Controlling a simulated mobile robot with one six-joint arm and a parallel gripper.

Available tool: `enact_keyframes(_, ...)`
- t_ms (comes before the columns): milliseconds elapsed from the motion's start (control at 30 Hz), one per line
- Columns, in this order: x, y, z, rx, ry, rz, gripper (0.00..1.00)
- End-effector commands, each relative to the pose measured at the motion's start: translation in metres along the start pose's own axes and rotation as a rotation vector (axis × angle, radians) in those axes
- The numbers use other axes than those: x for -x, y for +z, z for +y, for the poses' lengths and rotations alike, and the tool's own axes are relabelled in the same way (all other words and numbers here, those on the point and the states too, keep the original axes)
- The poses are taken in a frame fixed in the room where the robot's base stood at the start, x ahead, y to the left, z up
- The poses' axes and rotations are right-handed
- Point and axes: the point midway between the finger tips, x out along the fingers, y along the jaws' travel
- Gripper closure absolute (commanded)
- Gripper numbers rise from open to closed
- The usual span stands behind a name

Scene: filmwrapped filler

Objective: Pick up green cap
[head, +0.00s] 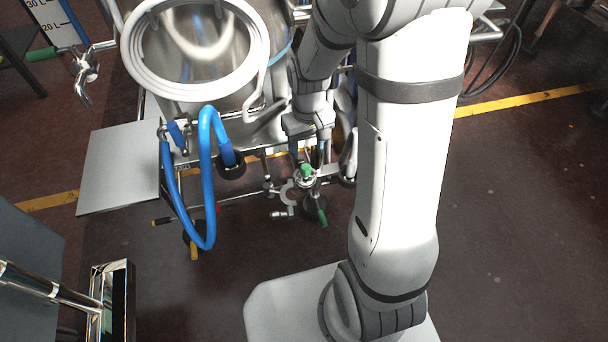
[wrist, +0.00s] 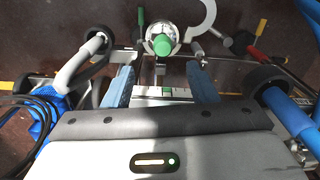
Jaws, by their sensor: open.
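The green cap (head: 307,170) sits on a round metal fitting below the steel vessel in the head view. In the wrist view the green cap (wrist: 162,45) faces me at the top centre, on a white and metal round body. My gripper (wrist: 160,78) is open, with its two blue fingers apart and nothing between them. The cap lies just beyond the fingertips, roughly centred between them. In the head view my gripper (head: 308,150) points down just above the cap; its fingers are partly hidden. I cannot tell the exact gap to the cap.
A green handle (head: 321,217) and a metal clamp (head: 286,194) are close to the cap. A blue hose (head: 207,180) loops at left, below the steel vessel (head: 195,45). A flat metal shelf (head: 118,165) stands further left. Open floor (head: 520,200) lies at right.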

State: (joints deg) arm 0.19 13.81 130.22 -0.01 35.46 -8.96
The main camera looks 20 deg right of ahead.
Motion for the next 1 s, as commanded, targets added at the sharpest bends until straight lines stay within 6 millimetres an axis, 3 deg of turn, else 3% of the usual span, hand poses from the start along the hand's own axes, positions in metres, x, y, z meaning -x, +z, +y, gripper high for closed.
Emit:
enact_keyframes(33, -0.015, -0.002, 0.001, 0.003, -0.001, -0.005, 0.48)
enact_keyframes(467, -0.056, -0.002, -0.001, 0.006, -0.002, -0.010, 0.48)
enact_keyframes(733, -0.095, 0.000, -0.004, 0.005, -0.002, -0.011, 0.48)
enact_keyframes(1000, -0.099, 0.000, -0.003, 0.004, -0.001, -0.008, 0.48)
